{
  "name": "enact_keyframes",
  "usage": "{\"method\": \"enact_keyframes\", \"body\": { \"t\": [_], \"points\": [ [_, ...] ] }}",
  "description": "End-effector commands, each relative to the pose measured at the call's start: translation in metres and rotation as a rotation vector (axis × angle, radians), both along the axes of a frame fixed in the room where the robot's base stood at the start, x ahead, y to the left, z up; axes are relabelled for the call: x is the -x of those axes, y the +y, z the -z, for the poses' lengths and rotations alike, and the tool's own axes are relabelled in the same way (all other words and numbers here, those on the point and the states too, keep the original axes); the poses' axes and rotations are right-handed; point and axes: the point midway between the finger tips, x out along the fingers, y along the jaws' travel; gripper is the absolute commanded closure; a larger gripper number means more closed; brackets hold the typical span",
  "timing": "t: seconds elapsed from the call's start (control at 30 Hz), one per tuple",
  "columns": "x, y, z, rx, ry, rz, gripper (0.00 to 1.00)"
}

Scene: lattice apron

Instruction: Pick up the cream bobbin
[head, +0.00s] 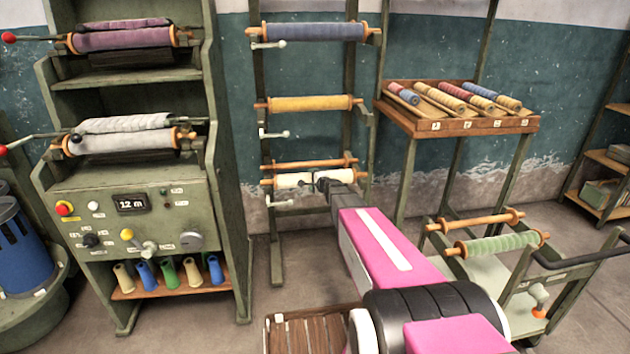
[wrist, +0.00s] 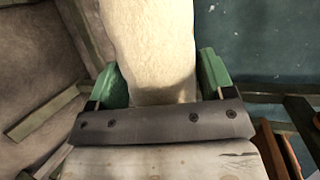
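The cream bobbin (head: 295,181) lies level in the lowest holders of the tall green rack, with orange ends. My gripper (head: 318,180) reaches it at about the middle of its length. In the wrist view the pale roll (wrist: 152,45) runs between the two green fingers of my gripper (wrist: 163,85), one on each side. The fingers are very close to the roll's sides. I cannot tell whether they press on it. My gripper hides part of the bobbin in the head view.
A bare wooden rod (head: 310,164) sits just above the bobbin. A yellow bobbin (head: 310,103) and a blue-grey one (head: 315,32) hang higher. A green machine (head: 150,235) stands left; a slanted tray of rolls (head: 460,122) and a cart with a pale green bobbin (head: 497,244) stand right.

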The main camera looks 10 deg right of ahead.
Motion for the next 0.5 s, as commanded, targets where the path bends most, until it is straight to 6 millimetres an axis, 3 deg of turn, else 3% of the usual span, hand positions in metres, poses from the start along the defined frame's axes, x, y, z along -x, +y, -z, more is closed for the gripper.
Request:
{"method": "enact_keyframes", "body": {
  "t": [0.03,0.13,0.5],
  "points": [
    [0.0001,0.0001,0.0,0.0,0.0,0.0,0.42],
    [0.0001,0.0001,0.0001,0.0,0.0,0.0,0.72],
    [0.0006,0.0002,-0.0074,0.0,-0.001,-0.001,0.72]
  ]
}}
